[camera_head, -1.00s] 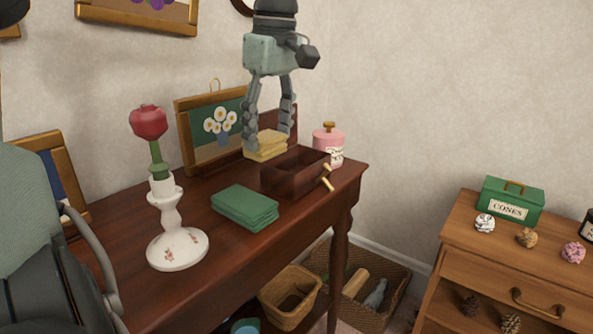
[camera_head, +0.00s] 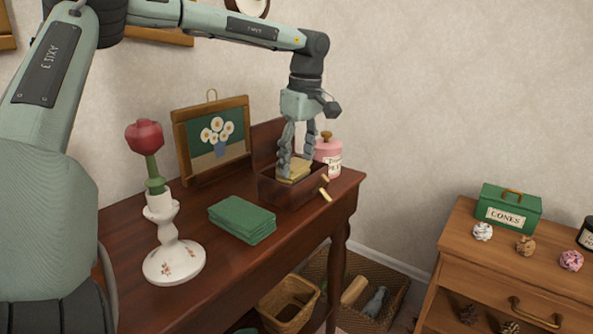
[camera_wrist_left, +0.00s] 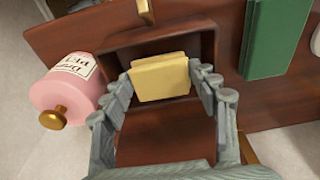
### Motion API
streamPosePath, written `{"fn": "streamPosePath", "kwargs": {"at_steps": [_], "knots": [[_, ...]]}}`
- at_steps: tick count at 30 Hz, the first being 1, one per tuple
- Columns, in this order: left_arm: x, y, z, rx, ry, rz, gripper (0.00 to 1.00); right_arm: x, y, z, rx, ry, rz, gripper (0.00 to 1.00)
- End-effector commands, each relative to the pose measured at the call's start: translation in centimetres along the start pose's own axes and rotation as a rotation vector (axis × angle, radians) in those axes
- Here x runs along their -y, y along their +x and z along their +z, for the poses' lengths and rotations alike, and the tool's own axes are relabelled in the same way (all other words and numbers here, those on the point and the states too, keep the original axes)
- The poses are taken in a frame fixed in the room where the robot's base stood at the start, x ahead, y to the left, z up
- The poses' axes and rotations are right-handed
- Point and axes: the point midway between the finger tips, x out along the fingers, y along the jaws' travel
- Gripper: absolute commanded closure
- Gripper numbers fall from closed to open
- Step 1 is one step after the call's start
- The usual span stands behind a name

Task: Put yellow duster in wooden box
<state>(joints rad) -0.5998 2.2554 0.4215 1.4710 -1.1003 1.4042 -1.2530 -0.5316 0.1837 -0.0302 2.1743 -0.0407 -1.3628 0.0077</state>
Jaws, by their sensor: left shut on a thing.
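The yellow duster (camera_head: 293,171), a folded cloth, is held between the fingers of my left gripper (camera_head: 296,166). In the left wrist view the duster (camera_wrist_left: 160,78) lies between the two fingertips, within the outline of the box. The dark wooden box (camera_head: 283,191) stands on the table with its top open and a raised panel (camera_head: 268,140) behind it. The front wall hides the duster's lower part, so I cannot tell whether it touches the box floor. My right gripper is not in view.
A pink jar (camera_head: 329,157) stands close beside the box. A folded green cloth stack (camera_head: 242,219) and a white candlestick (camera_head: 173,257) with a red flower are on the table (camera_head: 225,268). A framed daisy picture (camera_head: 212,140) stands behind. A lower cabinet (camera_head: 480,243) is at the right.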

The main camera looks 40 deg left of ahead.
Motion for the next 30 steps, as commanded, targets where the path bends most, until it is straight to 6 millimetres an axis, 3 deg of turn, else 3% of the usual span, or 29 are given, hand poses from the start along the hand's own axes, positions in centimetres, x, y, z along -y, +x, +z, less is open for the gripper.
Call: {"fn": "streamPosePath", "kwargs": {"at_steps": [5, 16, 17, 18, 30], "knots": [[0.1, 2.7, 0.3, 0.001, 0.001, -0.004, 0.60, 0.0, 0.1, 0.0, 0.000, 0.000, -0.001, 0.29], [0.1, 3.1, 0.4, 0.000, -0.001, -0.001, 0.60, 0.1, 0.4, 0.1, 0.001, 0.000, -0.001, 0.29], [0.1, 3.0, 0.4, 0.000, -0.001, -0.001, 0.37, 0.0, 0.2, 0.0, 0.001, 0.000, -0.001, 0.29], [0.1, 3.0, 0.4, 0.000, -0.001, -0.001, 0.32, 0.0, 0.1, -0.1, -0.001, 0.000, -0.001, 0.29], [0.1, 2.4, 0.3, 0.000, -0.001, 0.001, 0.32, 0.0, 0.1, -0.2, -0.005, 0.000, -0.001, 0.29]]}}
